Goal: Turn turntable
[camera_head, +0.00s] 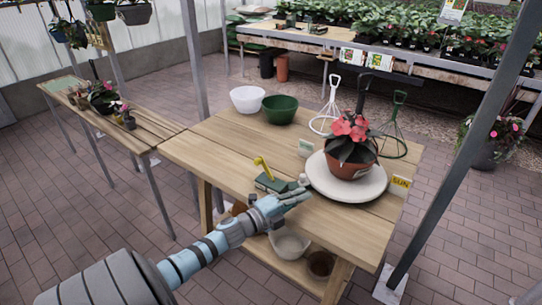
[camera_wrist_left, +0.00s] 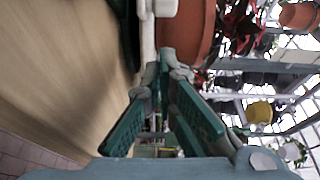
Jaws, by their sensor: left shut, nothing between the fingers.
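The turntable (camera_head: 322,183) is a round white disc near the right end of the wooden table. A terracotta pot (camera_head: 347,168) with a red-flowered plant (camera_head: 350,133) stands on it. A small pale knob (camera_head: 303,179) shows at the disc's left edge. My left gripper (camera_head: 305,193) is at the disc's left front edge, shut and empty. In the left wrist view, its fingertips (camera_wrist_left: 167,68) are close to the turntable's white edge (camera_wrist_left: 147,35) and the pot (camera_wrist_left: 190,32). I cannot tell if they touch the disc. My right gripper is out of view.
A green box with a yellow upright part (camera_head: 270,182) sits just left of my gripper. White and green bowls (camera_head: 280,109) and wire stands (camera_head: 327,120) are behind. The table's left part is clear.

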